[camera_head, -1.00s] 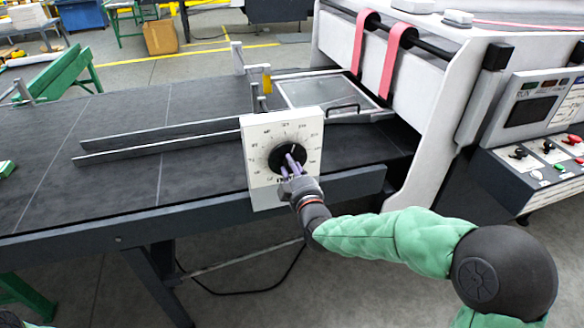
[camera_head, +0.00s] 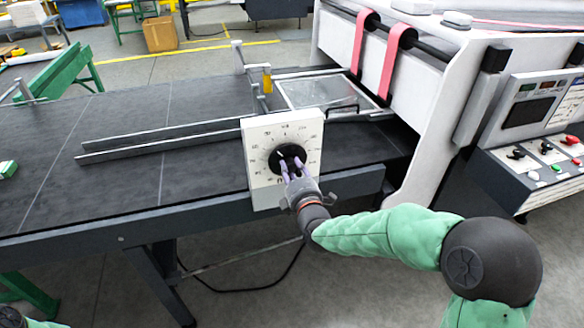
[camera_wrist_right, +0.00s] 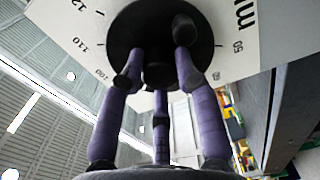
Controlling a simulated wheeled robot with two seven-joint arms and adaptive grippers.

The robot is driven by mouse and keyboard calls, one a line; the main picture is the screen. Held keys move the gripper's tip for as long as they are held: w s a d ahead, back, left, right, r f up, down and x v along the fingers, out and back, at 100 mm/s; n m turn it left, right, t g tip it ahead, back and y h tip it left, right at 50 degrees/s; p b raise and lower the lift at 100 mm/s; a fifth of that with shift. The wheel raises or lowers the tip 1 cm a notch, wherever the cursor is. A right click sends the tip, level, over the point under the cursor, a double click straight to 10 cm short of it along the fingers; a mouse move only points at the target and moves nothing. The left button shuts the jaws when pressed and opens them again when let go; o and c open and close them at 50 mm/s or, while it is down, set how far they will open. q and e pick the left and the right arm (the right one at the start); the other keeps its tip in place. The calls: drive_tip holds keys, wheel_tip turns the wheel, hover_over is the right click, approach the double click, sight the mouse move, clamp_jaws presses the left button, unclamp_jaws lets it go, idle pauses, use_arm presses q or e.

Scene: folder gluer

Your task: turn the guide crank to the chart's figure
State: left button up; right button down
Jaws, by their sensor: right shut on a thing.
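The guide crank's round black knob (camera_head: 287,157) sits on a white dial plate (camera_head: 256,172) with a ring of figures, fixed at the front edge of the dark table. A small pale mark shows on the knob's upper left. My right gripper (camera_head: 292,168) has its purple fingers on the knob from the front. In the right wrist view, the fingers (camera_wrist_right: 157,70) reach up to the black knob (camera_wrist_right: 122,32), and the figures 50, 100 and 110 show on the plate's rim. The pointer's exact reading is too small to tell. My left gripper is out of view.
Two long grey guide rails (camera_head: 160,141) lie on the table (camera_head: 110,195) behind the dial. The white machine (camera_head: 432,90) with pink belts (camera_head: 396,47) stands at the right, beside a control panel with switches (camera_head: 545,150). I cannot make out a chart's figure.

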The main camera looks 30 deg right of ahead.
drive_tip(key=shift+n+p, duration=0.35)
drive_tip(key=shift+n, duration=1.95)
drive_tip(key=shift+a+f, duration=0.1)
drive_tip(key=c, duration=0.9)
unclamp_jaws()
drive_tip(key=v, duration=1.2)
